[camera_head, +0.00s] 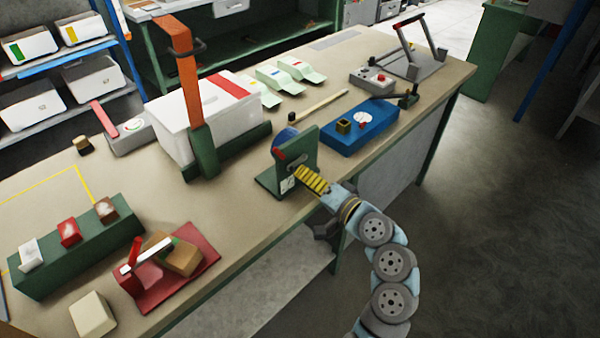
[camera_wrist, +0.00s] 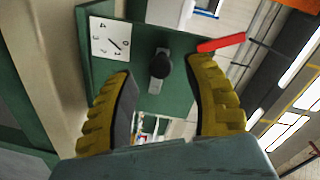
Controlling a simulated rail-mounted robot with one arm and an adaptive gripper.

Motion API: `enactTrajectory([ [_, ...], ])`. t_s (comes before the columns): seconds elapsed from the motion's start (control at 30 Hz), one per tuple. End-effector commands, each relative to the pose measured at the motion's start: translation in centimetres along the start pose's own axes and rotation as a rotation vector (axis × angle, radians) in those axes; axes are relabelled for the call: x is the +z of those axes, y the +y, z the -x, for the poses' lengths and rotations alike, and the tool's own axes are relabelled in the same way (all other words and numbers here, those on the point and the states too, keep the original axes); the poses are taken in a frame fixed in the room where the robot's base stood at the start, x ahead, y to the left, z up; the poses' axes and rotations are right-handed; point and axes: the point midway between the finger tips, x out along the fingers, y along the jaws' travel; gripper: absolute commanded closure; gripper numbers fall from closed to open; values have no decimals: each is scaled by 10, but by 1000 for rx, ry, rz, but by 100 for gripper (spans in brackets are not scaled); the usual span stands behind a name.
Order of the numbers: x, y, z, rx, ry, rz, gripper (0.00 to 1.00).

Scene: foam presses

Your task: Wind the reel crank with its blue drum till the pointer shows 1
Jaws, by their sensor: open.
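The reel is a green upright bracket (camera_head: 306,146) at the table's front edge, with the blue drum (camera_head: 287,135) on its far side. In the wrist view the bracket's green face (camera_wrist: 186,88) carries a white dial (camera_wrist: 110,39) with a thin dark pointer; the digits are small and turned, so I cannot read its value surely. The crank's black knob (camera_wrist: 161,66) on a short grey arm (camera_wrist: 155,86) faces me. My gripper (camera_head: 309,177) has yellow ribbed fingers, spread apart on either side of the knob in the wrist view (camera_wrist: 165,76). They appear clear of it.
A red-based fixture (camera_head: 190,272) stands at the front left. The floor to the right is open.

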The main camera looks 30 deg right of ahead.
Motion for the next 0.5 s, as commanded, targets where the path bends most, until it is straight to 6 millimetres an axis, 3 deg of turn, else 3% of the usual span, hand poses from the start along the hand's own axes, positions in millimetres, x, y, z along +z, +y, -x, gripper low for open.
enactTrajectory([
  [0.2,-2,0,44,1,6,2,48],
  [0.5,-2,-1,84,-1,5,2,48],
])
